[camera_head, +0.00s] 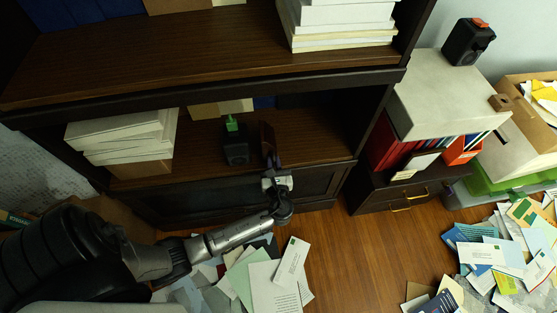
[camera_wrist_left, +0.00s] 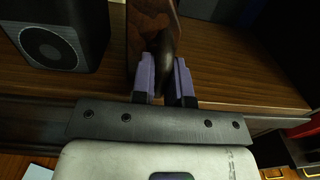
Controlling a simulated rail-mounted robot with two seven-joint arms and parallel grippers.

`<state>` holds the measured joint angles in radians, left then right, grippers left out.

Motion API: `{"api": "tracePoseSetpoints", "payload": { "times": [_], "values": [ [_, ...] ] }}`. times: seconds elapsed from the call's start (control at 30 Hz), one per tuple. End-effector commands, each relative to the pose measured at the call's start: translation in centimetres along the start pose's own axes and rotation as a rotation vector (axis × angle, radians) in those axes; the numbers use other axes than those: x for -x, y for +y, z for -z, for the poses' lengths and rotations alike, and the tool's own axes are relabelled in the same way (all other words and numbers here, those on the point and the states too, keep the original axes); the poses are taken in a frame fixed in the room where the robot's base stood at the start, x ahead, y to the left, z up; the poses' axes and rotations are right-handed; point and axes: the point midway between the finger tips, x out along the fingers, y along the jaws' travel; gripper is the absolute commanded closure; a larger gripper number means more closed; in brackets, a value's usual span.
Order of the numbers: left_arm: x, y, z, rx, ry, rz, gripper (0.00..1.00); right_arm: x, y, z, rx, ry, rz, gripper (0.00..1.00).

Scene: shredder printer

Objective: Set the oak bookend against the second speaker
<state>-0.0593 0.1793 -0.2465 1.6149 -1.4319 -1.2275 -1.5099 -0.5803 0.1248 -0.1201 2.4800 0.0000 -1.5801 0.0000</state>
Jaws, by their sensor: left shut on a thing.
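The oak bookend (camera_head: 267,138) is a dark brown wooden piece standing roughly upright at the lower shelf; it also shows in the left wrist view (camera_wrist_left: 148,30). My left gripper (camera_head: 272,162) is shut on its lower near part, with the purple fingers (camera_wrist_left: 164,80) on either side of it. A black speaker (camera_head: 236,150) with a green item on top stands on the shelf just left of the bookend. In the wrist view the speaker (camera_wrist_left: 55,38) and bookend are a narrow gap apart. I cannot tell whether the bookend's base touches the shelf. Another black speaker (camera_head: 466,43) has a red item on top.
A stack of books (camera_head: 122,138) lies left on the lower shelf (camera_head: 310,135). The upper shelf board (camera_head: 170,55) overhangs it. The shelf right of the bookend is clear. Papers (camera_head: 275,280) litter the floor, and a grey-topped cabinet (camera_head: 425,90) stands right.

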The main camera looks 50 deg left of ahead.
Motion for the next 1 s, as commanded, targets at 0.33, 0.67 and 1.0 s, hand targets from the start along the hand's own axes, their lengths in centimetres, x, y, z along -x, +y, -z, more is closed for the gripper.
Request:
{"api": "tracePoseSetpoints", "payload": {
  "times": [0.33,0.67,1.0],
  "values": [
    [0.1,1.8,-0.3,0.0,-0.004,-0.014,1.0,1.2,0.1,0.4,0.001,0.0,-0.001,0.5],
    [0.2,2.7,-0.3,0.0,-0.003,-0.022,1.0,1.6,-0.1,0.6,-0.005,0.001,0.004,0.5],
    [0.3,2.9,-0.2,0.001,-0.004,-0.024,1.0,1.7,-0.2,0.6,-0.008,0.001,0.007,0.5]
  ]
}}
